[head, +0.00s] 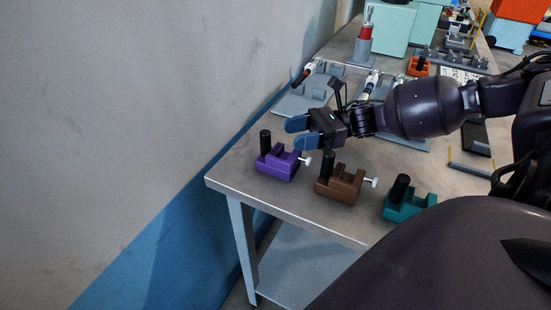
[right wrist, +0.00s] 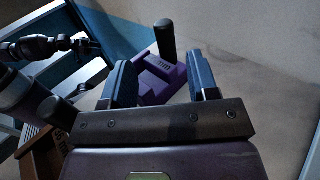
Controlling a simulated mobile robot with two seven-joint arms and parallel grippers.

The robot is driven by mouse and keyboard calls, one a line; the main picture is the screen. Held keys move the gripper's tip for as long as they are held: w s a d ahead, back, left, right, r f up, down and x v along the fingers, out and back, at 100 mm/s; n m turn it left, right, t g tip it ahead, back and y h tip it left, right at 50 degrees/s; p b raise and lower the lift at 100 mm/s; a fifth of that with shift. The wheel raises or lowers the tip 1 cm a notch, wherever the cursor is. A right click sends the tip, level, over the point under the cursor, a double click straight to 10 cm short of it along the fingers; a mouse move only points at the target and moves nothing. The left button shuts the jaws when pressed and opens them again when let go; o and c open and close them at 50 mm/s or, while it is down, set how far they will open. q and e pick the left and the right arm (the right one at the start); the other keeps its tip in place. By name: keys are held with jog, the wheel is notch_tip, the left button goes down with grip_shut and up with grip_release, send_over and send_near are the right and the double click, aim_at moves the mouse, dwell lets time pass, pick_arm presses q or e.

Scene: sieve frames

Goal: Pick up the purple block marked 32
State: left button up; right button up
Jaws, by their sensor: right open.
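The purple block (head: 279,163) sits near the table's left front corner in the head view, with a black upright post on its left end and a pale knob on its right. My right gripper (head: 298,134) is just above and behind it, with blue fingers spread apart and nothing between them. In the right wrist view, the purple block (right wrist: 160,78) shows between and beyond the open fingers (right wrist: 163,82). Contact with the block cannot be told. The number on the block is too small to read. My left gripper is not in view.
A brown block (head: 340,184) stands right of the purple one, and a teal block (head: 408,207) farther right, each with a black post. Grey holders with tools lie behind my right gripper. A wall (head: 150,100) runs along the table's left side.

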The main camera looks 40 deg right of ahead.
aim_at(266, 136)
jog(key=shift+x, duration=1)
jog(key=shift+w+a+b, duration=0.3)
jog(key=shift+a+b, duration=0.1)
jog(key=shift+b, duration=0.05)
jog(key=b+x, duration=0.1)
jog(key=x, duration=0.2)
jog(key=shift+w+d, duration=0.1)
jog(key=shift+w, duration=0.1)
jog(key=shift+w+a+r, duration=0.15)
jog(key=shift+w+a, duration=0.05)
jog(key=shift+a, duration=0.35)
jog(key=shift+c, duration=0.7)
grip_shut()
